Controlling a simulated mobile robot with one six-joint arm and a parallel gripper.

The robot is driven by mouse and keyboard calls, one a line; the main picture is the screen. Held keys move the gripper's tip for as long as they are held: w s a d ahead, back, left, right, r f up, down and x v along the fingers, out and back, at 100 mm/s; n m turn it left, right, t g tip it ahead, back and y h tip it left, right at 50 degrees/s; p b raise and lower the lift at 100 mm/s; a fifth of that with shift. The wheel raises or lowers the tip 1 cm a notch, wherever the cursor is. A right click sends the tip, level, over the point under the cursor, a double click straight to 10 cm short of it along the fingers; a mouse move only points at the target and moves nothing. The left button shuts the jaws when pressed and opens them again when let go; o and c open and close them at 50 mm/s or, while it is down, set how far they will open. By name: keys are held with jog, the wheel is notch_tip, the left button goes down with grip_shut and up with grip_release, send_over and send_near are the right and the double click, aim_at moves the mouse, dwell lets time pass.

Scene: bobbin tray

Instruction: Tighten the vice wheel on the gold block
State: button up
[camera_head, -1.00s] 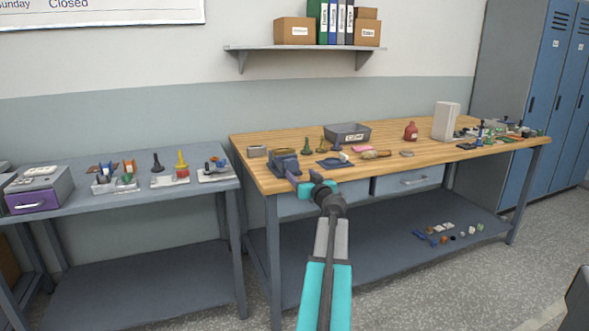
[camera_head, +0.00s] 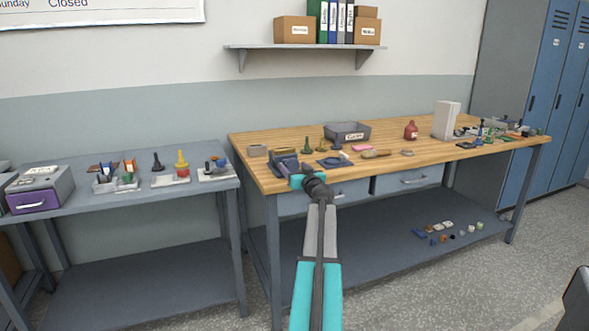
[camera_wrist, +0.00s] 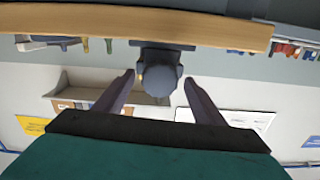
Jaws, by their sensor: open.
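The dark blue-grey vice (camera_head: 283,158) stands at the bench's front left corner. In the wrist view, which looks upside down, its round dark wheel (camera_wrist: 160,80) faces me. My gripper (camera_head: 293,170) is in front of the vice, open. In the wrist view its two fingers (camera_wrist: 158,84) reach up on either side of the wheel, with a gap on both sides. A small yellowish patch (camera_wrist: 138,80) shows beside the wheel; I cannot tell if it is the gold block. The block is otherwise not clear, being small or hidden behind the vice and wheel.
The bench's front edge is close to my gripper. A grey side table (camera_head: 110,200) with trays stands at the left.

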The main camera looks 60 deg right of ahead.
jog(key=c, duration=1.1)
jog(key=shift+o, duration=0.2)
jog(key=shift+m+b, duration=0.3)
jog(key=shift+b, duration=0.1)
jog(key=shift+f+m+b, duration=0.1)
jog(key=shift+m+b, duration=0.8)
jog(key=shift+m, duration=0.1)
jog(key=shift+m+b, duration=0.7)
jog(key=shift+m, duration=0.8)
